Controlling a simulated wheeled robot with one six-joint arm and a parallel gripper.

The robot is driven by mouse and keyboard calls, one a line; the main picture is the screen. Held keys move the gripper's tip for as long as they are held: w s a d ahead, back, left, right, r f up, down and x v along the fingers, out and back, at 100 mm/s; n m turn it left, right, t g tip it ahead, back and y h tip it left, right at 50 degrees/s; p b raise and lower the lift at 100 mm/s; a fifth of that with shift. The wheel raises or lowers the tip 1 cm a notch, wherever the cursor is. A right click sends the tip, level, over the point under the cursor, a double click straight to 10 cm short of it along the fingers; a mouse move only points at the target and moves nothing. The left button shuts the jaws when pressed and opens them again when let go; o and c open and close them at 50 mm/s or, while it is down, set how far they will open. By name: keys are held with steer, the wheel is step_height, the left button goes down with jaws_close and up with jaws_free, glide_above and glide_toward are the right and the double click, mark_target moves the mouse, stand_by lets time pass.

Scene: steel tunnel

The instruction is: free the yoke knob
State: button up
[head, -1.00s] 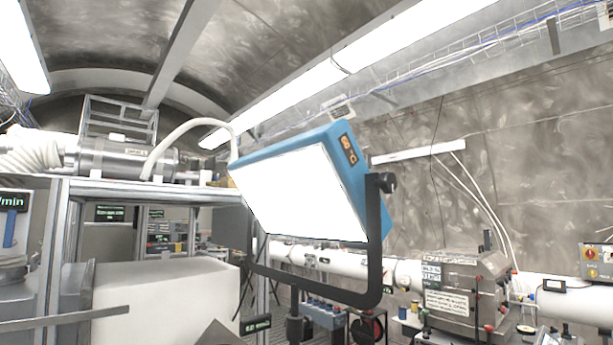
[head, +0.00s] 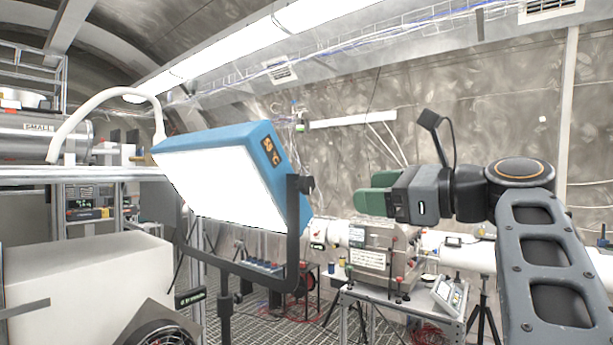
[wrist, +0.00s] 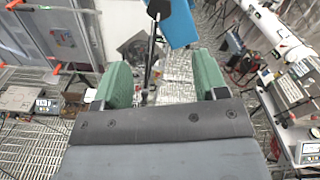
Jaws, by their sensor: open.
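A blue lamp panel (head: 262,150) with a bright white face hangs tilted in a black U-shaped yoke (head: 292,235). The black yoke knob (head: 307,184) sits at the top of the yoke's right arm, against the lamp's side. In the wrist view the knob (wrist: 158,9) is at the top edge, beside the blue panel (wrist: 181,24). My gripper (head: 370,192) has green fingers and is to the right of the knob, apart from it. In the wrist view my gripper (wrist: 162,72) is open and empty, with the knob beyond the fingers.
A white box (head: 85,285) stands at the lower left, below a shelf (head: 90,174). A steel case (head: 375,255) on a cart is behind the lamp, with a long white pipe (head: 472,252). Open air lies between my gripper and the knob.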

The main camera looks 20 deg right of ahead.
mark_target(309, 182)
steer(key=x, duration=0.3)
steer(key=r+p+x, duration=0.1)
steer(key=x, duration=0.3)
steer(key=p+x, duration=0.1)
steer(key=x, duration=0.3)
steer(key=shift+a+r, duration=0.3)
steer(key=shift+a, duration=0.05)
steer(key=shift+p+x, duration=0.45)
steer(key=shift+x, duration=0.5)
steer(key=shift+f, duration=0.1)
steer(key=shift+c, duration=0.5)
steer(key=c, duration=0.8)
